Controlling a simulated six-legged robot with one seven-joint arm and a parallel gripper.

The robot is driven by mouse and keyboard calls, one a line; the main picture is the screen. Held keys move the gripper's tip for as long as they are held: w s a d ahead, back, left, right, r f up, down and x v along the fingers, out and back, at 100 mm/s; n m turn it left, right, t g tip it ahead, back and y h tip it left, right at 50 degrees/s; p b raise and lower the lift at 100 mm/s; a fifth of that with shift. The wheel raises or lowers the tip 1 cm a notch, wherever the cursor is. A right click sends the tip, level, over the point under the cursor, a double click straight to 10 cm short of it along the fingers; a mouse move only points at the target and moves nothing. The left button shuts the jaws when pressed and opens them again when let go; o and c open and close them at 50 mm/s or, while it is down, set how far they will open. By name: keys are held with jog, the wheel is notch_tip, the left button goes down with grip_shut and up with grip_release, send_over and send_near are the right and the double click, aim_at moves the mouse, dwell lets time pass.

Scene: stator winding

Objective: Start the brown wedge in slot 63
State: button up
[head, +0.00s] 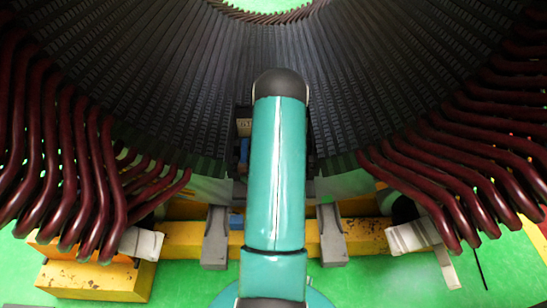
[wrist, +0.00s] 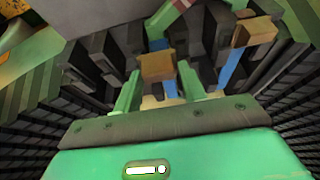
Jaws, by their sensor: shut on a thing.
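In the wrist view my gripper (wrist: 160,88) has its two green fingers closed around a brown wedge (wrist: 157,67), with the wedge's blunt brown end showing between and above them. Dark blocks and bars crowd the space beyond the wedge. The ribbed dark stator wall (head: 185,85) fills the upper part of the head view, and its slots also line both sides of the wrist view (wrist: 30,125). I cannot tell which slot is 63, nor whether the wedge touches one. In the head view my own arm hides the gripper and wedge.
Another brown-ended piece (wrist: 255,32) with a blue strip (wrist: 231,65) stands right of the wedge. Dark red coil ends (head: 95,165) jut out at left, and more (head: 455,165) at right. A yellow beam (head: 180,238) and grey supports (head: 216,238) stand below on the green floor.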

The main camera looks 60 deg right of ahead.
jog(key=shift+f, duration=1.8)
jog(key=shift+f, duration=0.2)
jog(key=shift+w+d, duration=0.15)
jog(key=shift+d, duration=0.1)
jog(key=o, duration=1.1)
jog(key=shift+c, duration=0.2)
jog(key=v, duration=1.4)
